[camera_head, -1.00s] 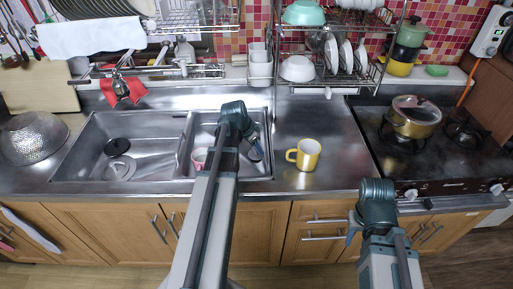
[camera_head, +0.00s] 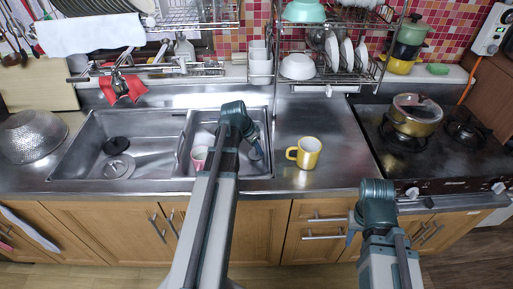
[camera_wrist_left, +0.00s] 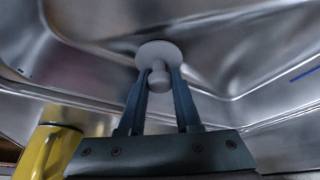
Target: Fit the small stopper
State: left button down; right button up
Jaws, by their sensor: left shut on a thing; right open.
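The small stopper is a grey disc with a rounded knob. In the left wrist view the stopper (camera_wrist_left: 160,52) sits between the fingertips of my left gripper (camera_wrist_left: 160,80), which is shut on its knob. In the head view my left gripper (camera_head: 257,148) is low over the right, smaller sink basin (camera_head: 182,150), near its right wall. The small basin's drain is not visible in either view, and my left arm covers part of that basin. Whether the stopper touches the basin floor I cannot tell. My right gripper (camera_head: 353,230) is open and empty in front of the counter.
A pink cup (camera_head: 199,158) stands in the small basin beside my left arm. A yellow mug (camera_head: 305,153) stands on the counter to the right. A pot (camera_head: 416,118) sits on the stove.

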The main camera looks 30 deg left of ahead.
pick_arm(q)
jog(key=shift+f+b, duration=0.65)
jog(key=c, duration=0.5)
grip_release()
jog(key=shift+r, duration=0.15)
jog(key=p+v, duration=1.3)
jog(key=shift+s+r, duration=0.15)
jog(key=shift+r, duration=0.15)
